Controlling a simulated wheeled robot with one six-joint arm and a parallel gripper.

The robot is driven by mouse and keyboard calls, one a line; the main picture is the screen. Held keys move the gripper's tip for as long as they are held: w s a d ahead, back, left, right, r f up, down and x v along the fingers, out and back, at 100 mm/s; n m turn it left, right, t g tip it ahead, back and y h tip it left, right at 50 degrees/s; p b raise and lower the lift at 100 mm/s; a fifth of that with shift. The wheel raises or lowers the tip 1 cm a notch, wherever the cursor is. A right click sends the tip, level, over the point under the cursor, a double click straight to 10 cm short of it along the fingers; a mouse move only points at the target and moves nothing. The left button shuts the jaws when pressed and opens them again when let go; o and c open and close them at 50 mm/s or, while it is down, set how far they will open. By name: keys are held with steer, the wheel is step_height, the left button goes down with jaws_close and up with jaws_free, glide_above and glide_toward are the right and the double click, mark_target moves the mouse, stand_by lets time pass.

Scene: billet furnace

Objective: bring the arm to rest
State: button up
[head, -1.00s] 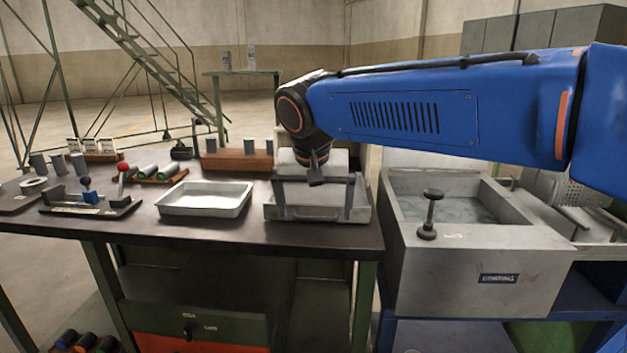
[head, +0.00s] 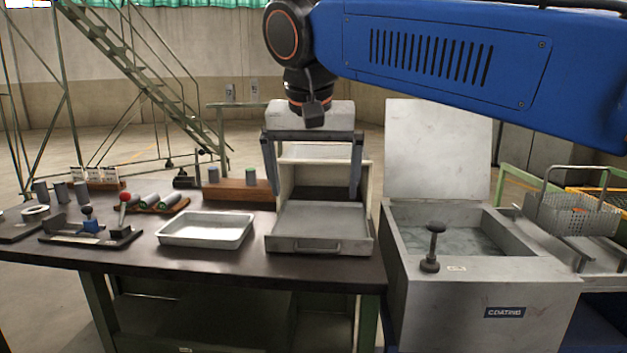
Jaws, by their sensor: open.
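My blue arm (head: 440,55) reaches in from the upper right of the head view. My gripper (head: 313,192) points down at its end. Its two dark jaws are wide apart with nothing between them. It hangs in front of an open-fronted beige box (head: 366,182) on the bench and hides part of it. The jaw tips show above a grey drawer-like tray (head: 320,215) with a front handle, and look clear of it.
A dark bench (head: 210,262) carries an empty white tray (head: 205,230), a wooden block with cylinders (head: 238,190) and small fixtures at left. A coating tank (head: 490,275) with a raised lid (head: 437,145) stands at right, beside a wire basket (head: 575,215).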

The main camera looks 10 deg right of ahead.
steer(key=shift+s+r, duration=0.1)
steer(key=shift+r, duration=0.05)
steer(key=s+d+f+n, duration=0.1)
steer(key=s+d+f, duration=0.4)
steer(key=f, duration=0.5)
steer(key=s+d+f+n+y, duration=0.1)
steer(key=s+d+f, duration=0.4)
steer(key=f, duration=0.6)
steer(key=s+d+f+n, duration=0.1)
steer(key=s+d+f, duration=0.4)
steer(key=f, duration=0.5)
steer(key=shift+s+d+f+n, duration=0.25)
steer(key=shift+d+f+n, duration=0.05)
steer(key=shift+d, duration=0.2)
steer(key=shift+d, duration=0.1)
